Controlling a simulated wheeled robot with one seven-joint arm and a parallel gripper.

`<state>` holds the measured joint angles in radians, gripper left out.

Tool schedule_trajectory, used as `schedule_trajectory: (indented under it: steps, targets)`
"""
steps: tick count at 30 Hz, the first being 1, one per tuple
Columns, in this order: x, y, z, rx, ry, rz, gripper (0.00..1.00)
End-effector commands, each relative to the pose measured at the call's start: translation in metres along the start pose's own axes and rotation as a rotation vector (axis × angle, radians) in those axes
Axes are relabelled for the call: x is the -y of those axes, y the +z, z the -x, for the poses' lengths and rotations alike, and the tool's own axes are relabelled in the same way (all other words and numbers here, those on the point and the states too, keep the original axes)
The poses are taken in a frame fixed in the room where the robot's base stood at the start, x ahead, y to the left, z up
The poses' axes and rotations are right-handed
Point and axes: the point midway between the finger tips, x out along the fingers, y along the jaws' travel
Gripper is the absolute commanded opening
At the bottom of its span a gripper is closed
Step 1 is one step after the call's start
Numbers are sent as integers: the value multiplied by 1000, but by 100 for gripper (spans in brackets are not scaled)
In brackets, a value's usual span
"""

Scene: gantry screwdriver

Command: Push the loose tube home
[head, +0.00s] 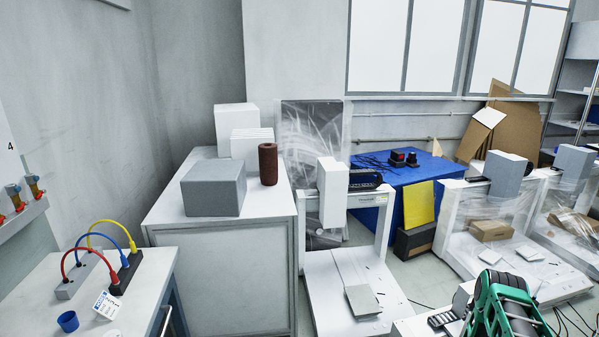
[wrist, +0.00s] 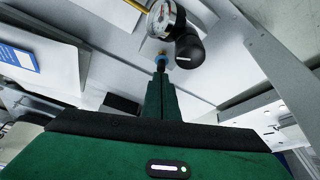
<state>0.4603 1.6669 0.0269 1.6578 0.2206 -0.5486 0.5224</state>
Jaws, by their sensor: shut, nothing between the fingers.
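In the wrist view my gripper (wrist: 161,68) is shut and empty. Its tips point at a small fitting with a blue ring (wrist: 160,58); I cannot tell whether they touch it. A round gauge (wrist: 166,15) and a black cylinder (wrist: 188,50) sit just beyond. A short piece of yellow tube (wrist: 134,4) shows at the top edge. In the head view, red (head: 76,256), blue (head: 103,234) and yellow (head: 108,222) lines arch between a grey block (head: 78,276) and a black block (head: 126,271). I cannot tell which tube is loose.
A blue cup (head: 68,321) and a tag (head: 107,305) are on the left bench. A panel with several fittings (head: 22,195) is on the left wall. A cabinet holds a grey box (head: 214,190) and a brown cylinder (head: 268,164). A pale beam (wrist: 275,55) crosses right in the wrist view.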

Motion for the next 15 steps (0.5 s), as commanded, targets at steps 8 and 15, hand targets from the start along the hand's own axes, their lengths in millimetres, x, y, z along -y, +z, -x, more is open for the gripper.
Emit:
schedule_trajectory:
  steps: [8, 15]
  targets:
    - [0, -8, 18, -1, 0, 0, 0]
    - [0, -15, 33, -1, 0, 0, 0]
